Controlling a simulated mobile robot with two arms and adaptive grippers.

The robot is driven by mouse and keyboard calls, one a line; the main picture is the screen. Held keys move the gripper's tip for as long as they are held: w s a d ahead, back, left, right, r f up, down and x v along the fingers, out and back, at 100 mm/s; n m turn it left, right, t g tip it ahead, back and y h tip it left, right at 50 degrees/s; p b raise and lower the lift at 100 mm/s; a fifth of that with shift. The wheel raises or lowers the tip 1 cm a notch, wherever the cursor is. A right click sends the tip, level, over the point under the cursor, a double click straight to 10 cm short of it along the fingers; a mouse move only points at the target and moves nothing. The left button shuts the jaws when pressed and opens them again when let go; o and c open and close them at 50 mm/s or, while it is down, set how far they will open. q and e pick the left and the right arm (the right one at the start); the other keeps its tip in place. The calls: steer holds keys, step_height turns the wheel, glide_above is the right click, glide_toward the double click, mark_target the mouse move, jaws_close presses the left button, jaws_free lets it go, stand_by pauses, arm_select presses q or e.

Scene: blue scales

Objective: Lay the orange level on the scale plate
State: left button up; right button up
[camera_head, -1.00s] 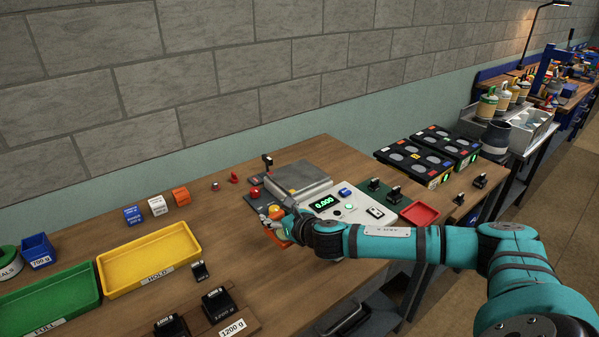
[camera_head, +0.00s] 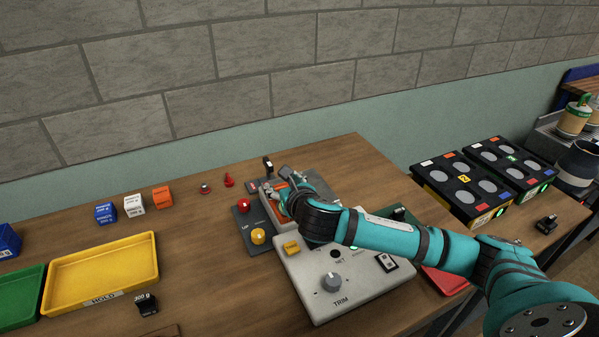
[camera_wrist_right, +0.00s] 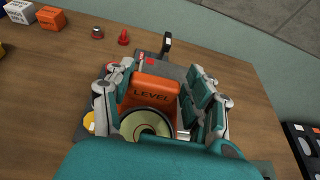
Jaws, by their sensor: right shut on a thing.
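The orange level (camera_wrist_right: 155,88), marked LEVEL and with a round pale dial, is between the fingers of my right gripper (camera_wrist_right: 163,98) in the right wrist view. The gripper is shut on it. The gripper and level hide much of the plate. I cannot tell whether the level touches it. The scale's pale front panel (camera_head: 320,293) is below my arm. My left gripper is not in view.
A control box with a red button (camera_head: 243,205) and a yellow knob (camera_head: 258,236) stands left of the scale. A yellow tray (camera_head: 103,277) lies further left, small cubes (camera_head: 133,205) behind it. Black multi-dish units (camera_head: 462,180) stand to the right.

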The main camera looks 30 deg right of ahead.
steer(key=w+d, duration=0.2)
steer(key=w+d+p, duration=0.1)
steer(key=w+d, duration=0.2)
steer(key=shift+w+f, duration=0.2)
steer(key=shift+w, duration=0.15)
steer(key=w+d, duration=0.1)
steer(key=w+d+p, duration=0.1)
steer(key=w+d, duration=0.1)
steer(key=shift+w+f, duration=0.2)
steer(key=shift+f, duration=0.15)
steer(key=shift+w, duration=0.15)
step_height(320, 180, down, 3)
steer(key=shift+d+f+p, duration=0.1)
steer(key=shift+p, duration=0.45)
steer(key=shift+f, duration=0.25)
steer(key=shift+f, duration=0.1)
steer(key=o, duration=1.5)
